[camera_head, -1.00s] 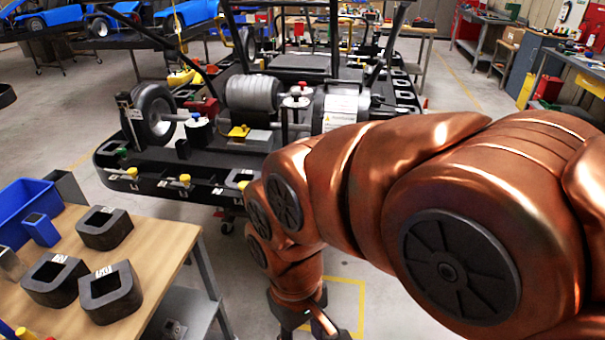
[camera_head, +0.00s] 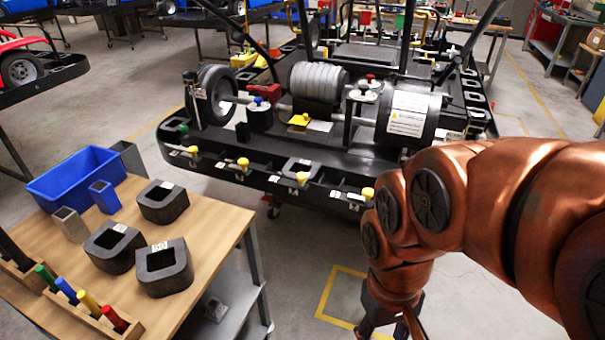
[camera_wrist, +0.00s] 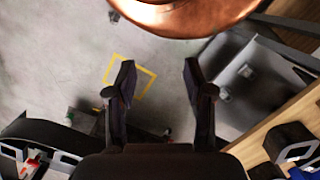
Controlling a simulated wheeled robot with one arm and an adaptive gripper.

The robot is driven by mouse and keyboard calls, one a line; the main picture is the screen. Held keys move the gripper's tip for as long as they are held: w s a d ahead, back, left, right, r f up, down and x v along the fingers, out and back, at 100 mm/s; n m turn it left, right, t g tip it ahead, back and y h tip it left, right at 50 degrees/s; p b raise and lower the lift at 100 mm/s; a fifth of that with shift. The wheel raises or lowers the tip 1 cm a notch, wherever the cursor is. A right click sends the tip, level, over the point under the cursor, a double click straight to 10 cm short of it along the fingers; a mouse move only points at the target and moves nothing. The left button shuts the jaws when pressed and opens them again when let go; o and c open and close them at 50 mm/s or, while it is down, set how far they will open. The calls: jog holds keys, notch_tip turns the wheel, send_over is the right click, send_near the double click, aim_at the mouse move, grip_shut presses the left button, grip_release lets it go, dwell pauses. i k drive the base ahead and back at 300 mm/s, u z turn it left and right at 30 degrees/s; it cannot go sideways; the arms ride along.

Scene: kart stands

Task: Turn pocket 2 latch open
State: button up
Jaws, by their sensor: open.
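The black kart stand (camera_head: 225,157) has a row of pocket latches with yellow knobs along its front edge: one at the left (camera_head: 193,151), then a second (camera_head: 244,163), a third (camera_head: 302,177) and a fourth (camera_head: 368,192) beside my arm. The white labels are too small to read, so I cannot tell which is pocket 2. My gripper (camera_wrist: 157,75) is open and empty, pointing down over the floor in the wrist view. In the head view it (camera_head: 388,326) hangs low in front of the stand, apart from the latches, partly cut off by the frame's bottom edge.
A wooden table (camera_head: 215,222) at the left holds a blue bin (camera_head: 82,178), several dark hollow blocks (camera_head: 165,268) and a rack of coloured pegs (camera_head: 95,318). Open floor lies between table and stand, with a yellow floor outline (camera_head: 322,310). A kart wheel (camera_head: 212,97) rises above the stand.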

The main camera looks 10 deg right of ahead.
aim_at(301, 176)
jog(key=k, duration=0.5)
jog(key=u, duration=1.75)
jog(key=i, duration=0.9)
jog(key=z, duration=1.5)
